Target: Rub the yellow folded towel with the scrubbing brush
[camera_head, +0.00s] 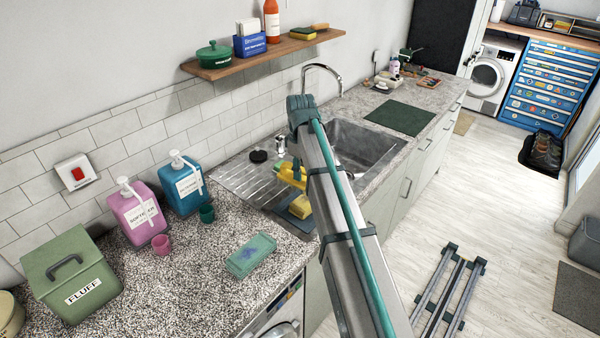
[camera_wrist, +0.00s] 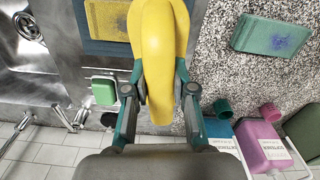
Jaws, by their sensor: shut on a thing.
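The yellow scrubbing brush (camera_wrist: 160,50), a rounded yellow body, is between my gripper's fingers (camera_wrist: 160,88) in the wrist view. My gripper is shut on it. In the head view the brush (camera_head: 291,173) shows just left of my arm, which hides part of it and of the gripper. The yellow folded towel (camera_head: 300,207) lies below it near the counter's front edge, with blue-grey along its side. In the wrist view the towel (camera_wrist: 107,20) is at the top, left of the brush. The brush looks above and apart from the towel.
A teal folded cloth (camera_head: 251,255) with a blue patch lies on the speckled counter. Pink (camera_head: 137,214) and blue (camera_head: 184,187) softener bottles with small cups stand by the wall, near a green box (camera_head: 70,275). The steel sink (camera_head: 368,150) is behind my arm.

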